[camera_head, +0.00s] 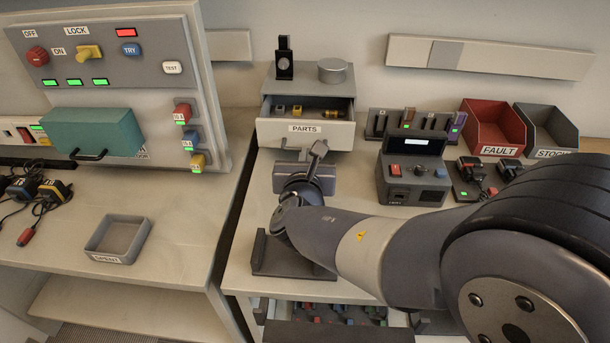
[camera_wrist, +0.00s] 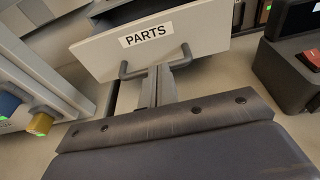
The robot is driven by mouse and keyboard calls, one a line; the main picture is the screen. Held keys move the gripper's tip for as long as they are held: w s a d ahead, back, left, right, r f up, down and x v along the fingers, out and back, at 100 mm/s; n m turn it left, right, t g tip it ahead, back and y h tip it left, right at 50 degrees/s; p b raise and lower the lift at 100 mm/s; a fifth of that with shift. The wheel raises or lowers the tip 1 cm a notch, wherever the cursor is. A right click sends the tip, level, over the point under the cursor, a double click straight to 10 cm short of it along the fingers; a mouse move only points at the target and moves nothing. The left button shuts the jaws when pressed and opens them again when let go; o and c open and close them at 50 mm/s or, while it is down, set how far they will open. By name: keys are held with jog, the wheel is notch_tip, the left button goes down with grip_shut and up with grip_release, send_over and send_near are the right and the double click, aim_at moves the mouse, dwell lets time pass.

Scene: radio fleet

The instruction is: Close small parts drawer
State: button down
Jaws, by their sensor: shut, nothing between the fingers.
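The small parts drawer (camera_head: 305,133), with a pale front labelled PARTS, stands pulled out of its grey cabinet (camera_head: 306,79). Several small yellow and grey parts show inside it. In the wrist view its front (camera_wrist: 200,38) fills the top, with a dark bar handle (camera_wrist: 187,52) below the label. My gripper (camera_head: 318,150) is shut and empty in front of the drawer. In the wrist view its closed fingers (camera_wrist: 157,80) point at the handle area. I cannot tell whether they touch it.
A dark radio tester (camera_head: 411,170) stands right of my gripper, with red FAULT (camera_head: 492,128) and grey STOCK (camera_head: 548,130) bins behind it. A black gauge (camera_head: 284,58) and a round tin (camera_head: 332,70) stand on the cabinet. A control panel (camera_head: 110,60) rises at the left.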

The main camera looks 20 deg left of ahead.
aim_at(309, 130)
jog(key=x, duration=0.3)
jog(key=r+b+x, duration=0.1)
jog(key=x, duration=0.2)
jog(key=r+x, duration=0.1)
jog(key=x, duration=0.3)
jog(key=shift+w, duration=0.25)
jog(key=shift+w+a+r, duration=0.1)
jog(key=shift+w+r, duration=0.1)
jog(key=shift+r, duration=0.1)
